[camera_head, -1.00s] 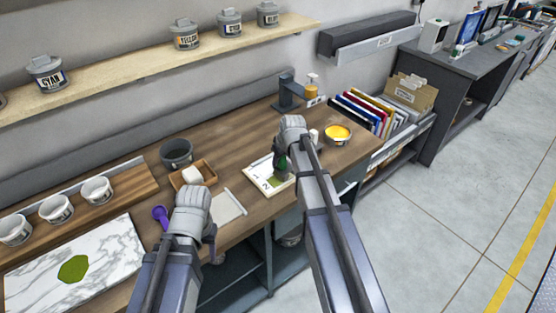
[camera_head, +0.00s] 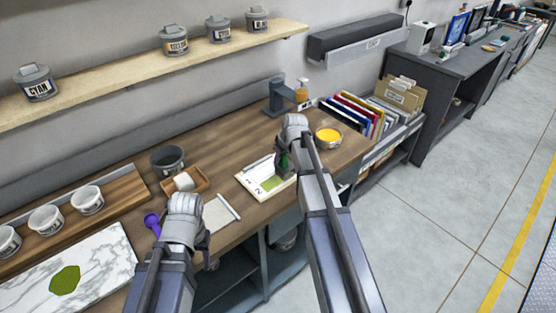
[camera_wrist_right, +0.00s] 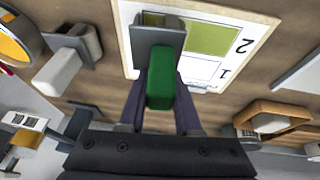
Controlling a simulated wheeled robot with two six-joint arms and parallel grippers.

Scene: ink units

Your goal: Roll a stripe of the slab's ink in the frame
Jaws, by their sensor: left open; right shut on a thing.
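The marble slab (camera_head: 105,262) lies at the lower left in the head view, with an olive-green ink patch (camera_head: 65,280) on it. The white card (camera_head: 251,181) has numbered frames; its "1" and "2" show in the right wrist view. Olive-green ink (camera_wrist_right: 212,38) fills much of the area beside the "2". My right gripper (camera_head: 284,168) is shut on the roller, whose green handle (camera_wrist_right: 160,85) and grey head (camera_wrist_right: 157,38) are over the card; I cannot tell whether it touches. My left gripper (camera_head: 207,256) is open and empty by the bench's front edge.
A wooden tray (camera_head: 198,180) with a white piece, a dark pot (camera_head: 167,160), a purple tool (camera_head: 152,224) and a pale sheet (camera_head: 219,214) lie left of the card. A yellow ink tin (camera_head: 329,136) stands to its right.

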